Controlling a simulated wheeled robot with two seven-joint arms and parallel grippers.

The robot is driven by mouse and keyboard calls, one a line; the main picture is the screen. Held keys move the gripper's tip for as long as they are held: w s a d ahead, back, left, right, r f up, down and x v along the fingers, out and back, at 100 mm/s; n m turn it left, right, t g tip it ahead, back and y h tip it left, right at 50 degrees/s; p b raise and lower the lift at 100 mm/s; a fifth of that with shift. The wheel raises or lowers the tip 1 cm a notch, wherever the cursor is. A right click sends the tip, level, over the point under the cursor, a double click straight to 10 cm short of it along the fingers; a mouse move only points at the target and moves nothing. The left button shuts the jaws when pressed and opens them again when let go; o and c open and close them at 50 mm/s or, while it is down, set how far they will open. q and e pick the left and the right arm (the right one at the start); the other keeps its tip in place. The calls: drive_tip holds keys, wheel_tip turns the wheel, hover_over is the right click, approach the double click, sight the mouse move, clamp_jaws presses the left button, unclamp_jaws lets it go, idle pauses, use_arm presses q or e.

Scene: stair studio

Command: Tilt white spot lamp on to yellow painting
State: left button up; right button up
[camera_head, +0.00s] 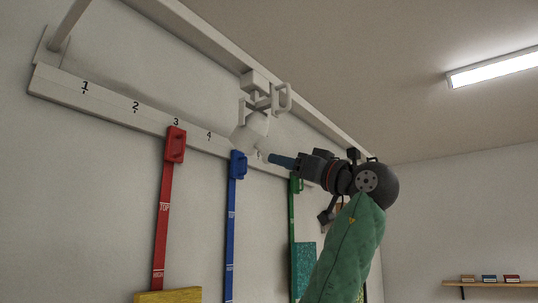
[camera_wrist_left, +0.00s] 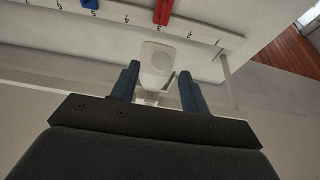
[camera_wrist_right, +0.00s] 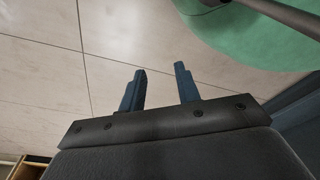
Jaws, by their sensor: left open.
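The white spot lamp (camera_head: 248,133) hangs from the ceiling rail, its head angled down toward the wall, with handle-like loops on its bracket. The yellow painting (camera_head: 168,297) shows only its top edge at the bottom of the head view, below the red strap. My left gripper (camera_head: 270,158) is at the lamp head's lower right side. In the left wrist view the lamp head (camera_wrist_left: 157,56) lies between the open fingers; contact cannot be told. My right gripper (camera_wrist_right: 162,78) is open and empty above the floor, seen only in its wrist view.
A numbered white wall rail (camera_head: 108,102) carries red (camera_head: 164,205), blue (camera_head: 232,215) and green (camera_head: 292,215) straps. A teal panel (camera_head: 304,262) hangs at the green one. A shelf (camera_head: 490,284) with small boxes is at the far right. The ceiling rail (camera_head: 205,35) runs above the lamp.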

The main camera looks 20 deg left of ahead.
sight(255, 136)
use_arm(q)
drive_tip(key=p+x, duration=0.2)
drive_tip(key=x, duration=0.3)
drive_tip(key=shift+a+r+p, duration=0.1)
drive_tip(key=shift+a+p, duration=0.3)
drive_tip(key=shift+p, duration=0.05)
use_arm(e)
drive_tip(key=s+d, duration=0.1)
drive_tip(key=s, duration=0.7)
drive_tip(key=shift+s+d+f+g, duration=0.15)
drive_tip(key=shift+d+f+g, duration=0.15)
drive_tip(key=shift+f, duration=0.15)
use_arm(q)
drive_tip(key=shift+w, duration=0.1)
clamp_jaws()
